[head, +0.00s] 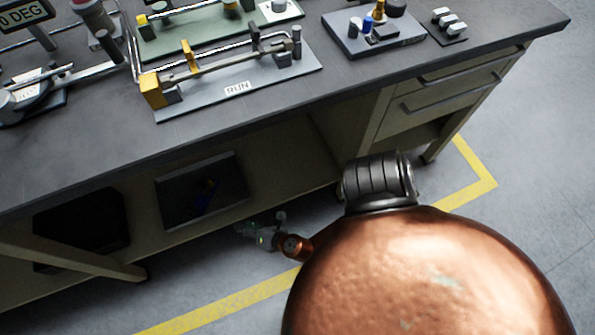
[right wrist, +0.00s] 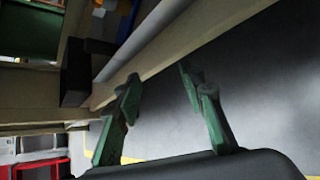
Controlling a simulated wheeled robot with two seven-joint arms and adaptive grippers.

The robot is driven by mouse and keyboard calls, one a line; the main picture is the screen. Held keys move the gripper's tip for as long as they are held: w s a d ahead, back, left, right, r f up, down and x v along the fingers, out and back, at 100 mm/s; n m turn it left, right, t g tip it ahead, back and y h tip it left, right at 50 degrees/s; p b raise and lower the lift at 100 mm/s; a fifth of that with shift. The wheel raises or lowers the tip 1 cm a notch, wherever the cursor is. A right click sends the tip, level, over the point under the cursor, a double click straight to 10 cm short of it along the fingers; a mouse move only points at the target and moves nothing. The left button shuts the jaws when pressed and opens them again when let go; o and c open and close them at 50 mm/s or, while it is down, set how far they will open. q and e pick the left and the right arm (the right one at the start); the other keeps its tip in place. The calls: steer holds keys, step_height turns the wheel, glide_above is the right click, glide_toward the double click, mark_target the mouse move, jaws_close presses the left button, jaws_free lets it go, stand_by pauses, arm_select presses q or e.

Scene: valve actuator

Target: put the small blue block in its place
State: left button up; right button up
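Small blue pieces (head: 369,23) stand on a dark grey plate (head: 410,40) at the back right of the bench in the head view, beside black and brass parts. A dark tray (head: 172,212) on the lower shelf also holds something small and blue (head: 207,186), too dim to make out. I cannot tell which is the small blue block. My right gripper (head: 258,236) is low in front of the shelf, near the floor. In the right wrist view its green fingers (right wrist: 159,78) are apart with nothing between them. My left gripper does not show.
The bench top (head: 90,165) carries a grey plate marked RUN (head: 205,112) with a yellow and metal linkage, a green plate (head: 168,42) and a small rack (head: 449,24). A black bin (head: 80,222) stands on the lower shelf. The bench front edge overhangs the shelf.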

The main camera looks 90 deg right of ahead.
steer(key=s+a+m+g+y, duration=0.1)
steer(key=s+a+m+y, duration=0.3)
steer(key=s+m, duration=0.5)
steer(key=s+a+m+g+y, duration=0.2)
steer(key=s+a+m+y, duration=0.2)
steer(key=s+a+m, duration=0.5)
steer(key=shift+s+a+f+m+y, duration=0.3)
steer(key=shift+s+m, duration=0.4)
steer(key=shift+s, duration=0.5)
